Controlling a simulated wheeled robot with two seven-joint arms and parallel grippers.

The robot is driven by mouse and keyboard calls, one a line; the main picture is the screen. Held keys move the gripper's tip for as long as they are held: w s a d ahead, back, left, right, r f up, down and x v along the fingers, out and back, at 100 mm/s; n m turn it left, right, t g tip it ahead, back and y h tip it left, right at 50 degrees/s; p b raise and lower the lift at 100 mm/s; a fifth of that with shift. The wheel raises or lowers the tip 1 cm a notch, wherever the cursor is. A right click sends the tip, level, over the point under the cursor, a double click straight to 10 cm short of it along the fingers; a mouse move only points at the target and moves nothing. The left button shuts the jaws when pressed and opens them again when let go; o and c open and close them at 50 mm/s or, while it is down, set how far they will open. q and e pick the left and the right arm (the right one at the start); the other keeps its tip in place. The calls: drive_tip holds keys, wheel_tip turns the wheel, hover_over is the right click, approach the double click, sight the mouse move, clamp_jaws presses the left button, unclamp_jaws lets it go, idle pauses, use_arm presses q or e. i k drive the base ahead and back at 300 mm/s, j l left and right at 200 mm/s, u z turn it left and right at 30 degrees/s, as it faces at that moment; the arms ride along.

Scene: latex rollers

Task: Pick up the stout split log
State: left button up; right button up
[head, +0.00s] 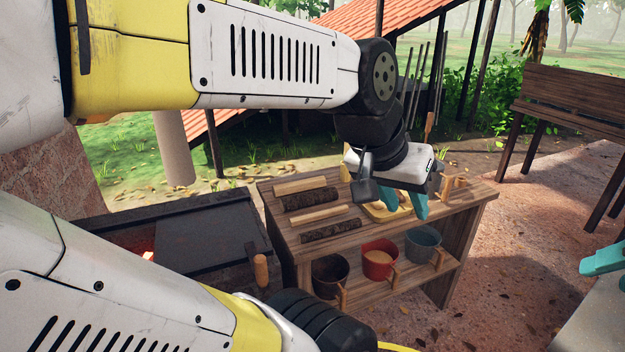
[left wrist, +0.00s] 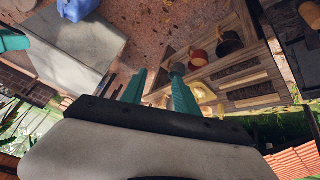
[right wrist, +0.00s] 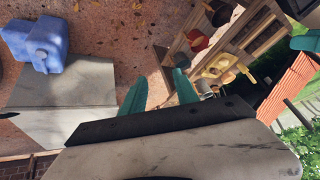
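Several split logs lie side by side on the left part of a wooden workbench (head: 285,240). Two are thick with dark bark, a rear one (head: 311,199) and a front one (head: 331,230); two are slimmer and pale (head: 300,185). I cannot tell for sure which is the stout one. My left gripper (head: 406,212) is open and empty above the bench's right part, right of the logs and apart from them. The logs also show right of its fingers in the left wrist view (left wrist: 250,92). My right gripper (right wrist: 160,80) is open and empty; only a teal finger shows at the head view's right edge.
A yellow tray (head: 378,213) sits on the bench beneath my left gripper. Dark, red (head: 380,260) and grey (head: 423,245) pots stand on the lower shelf. A dark stove (head: 190,245) stands left. A pale slab with a blue object (right wrist: 38,42) shows in the right wrist view.

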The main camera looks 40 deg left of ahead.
sight(284, 189)
drive_tip(key=i+u, duration=0.2)
drive_tip(key=u, duration=0.25)
drive_tip(key=i+u, duration=0.15)
drive_tip(key=u, duration=0.3)
drive_tip(key=i+l+u, duration=0.15)
drive_tip(key=u, duration=0.25)
drive_tip(key=i+l+u, duration=0.15)
drive_tip(key=u, duration=0.3)
drive_tip(key=i+l+u, duration=0.15)
drive_tip(key=u, duration=0.2)
drive_tip(key=i+l+u, duration=0.2)
drive_tip(key=u, duration=0.15)
drive_tip(key=i+l+u, duration=0.2)
drive_tip(key=u, duration=0.15)
